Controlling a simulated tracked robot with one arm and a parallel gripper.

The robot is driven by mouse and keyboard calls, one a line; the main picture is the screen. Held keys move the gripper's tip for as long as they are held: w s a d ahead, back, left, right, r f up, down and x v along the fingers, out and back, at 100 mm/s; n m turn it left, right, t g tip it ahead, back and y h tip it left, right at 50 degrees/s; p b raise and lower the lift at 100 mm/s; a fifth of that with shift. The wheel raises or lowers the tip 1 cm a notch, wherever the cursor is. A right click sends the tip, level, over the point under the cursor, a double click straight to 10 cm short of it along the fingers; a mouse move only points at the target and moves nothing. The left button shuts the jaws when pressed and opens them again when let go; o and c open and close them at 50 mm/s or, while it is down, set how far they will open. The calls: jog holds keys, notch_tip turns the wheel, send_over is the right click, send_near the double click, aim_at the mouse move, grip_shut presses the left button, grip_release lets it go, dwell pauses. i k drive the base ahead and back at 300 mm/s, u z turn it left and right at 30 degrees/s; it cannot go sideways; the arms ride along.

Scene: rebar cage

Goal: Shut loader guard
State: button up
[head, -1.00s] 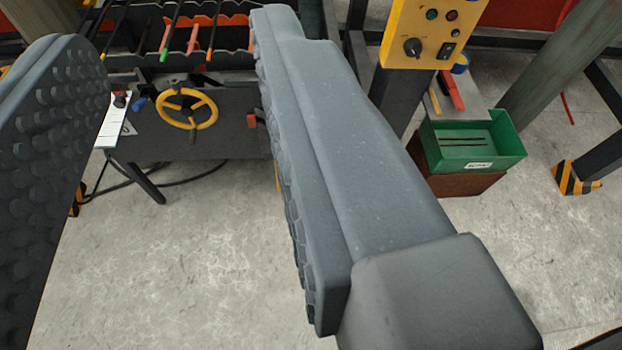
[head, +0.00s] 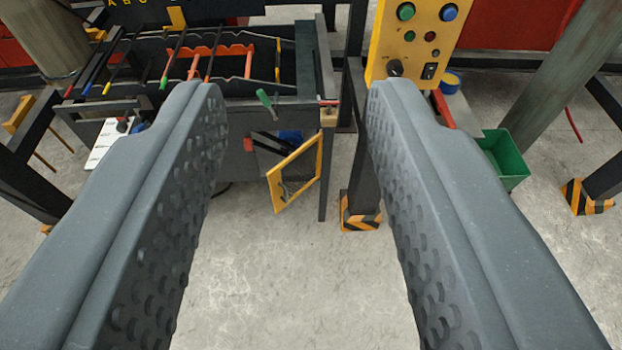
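The loader guard looks to be the yellow-framed panel (head: 297,172) on the front right of the dark loader (head: 235,150). It hangs tilted and swung out from the loader, with an opening and a blue item behind it. A green-handled lever (head: 266,103) stands above it. My gripper (head: 290,92) is open and empty, its two grey studded fingers wide apart. The guard shows in the gap between the fingers, beyond them and not touched. The left finger hides the left part of the loader front.
A yellow control box (head: 412,40) with buttons and a knob stands on a dark post to the right. A green bin (head: 503,158) lies farther right. Colored rods (head: 210,50) rest on the loader top. The floor (head: 290,280) ahead is clear.

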aim_at(277, 189)
jog(key=i, duration=0.9)
jog(key=u, duration=0.05)
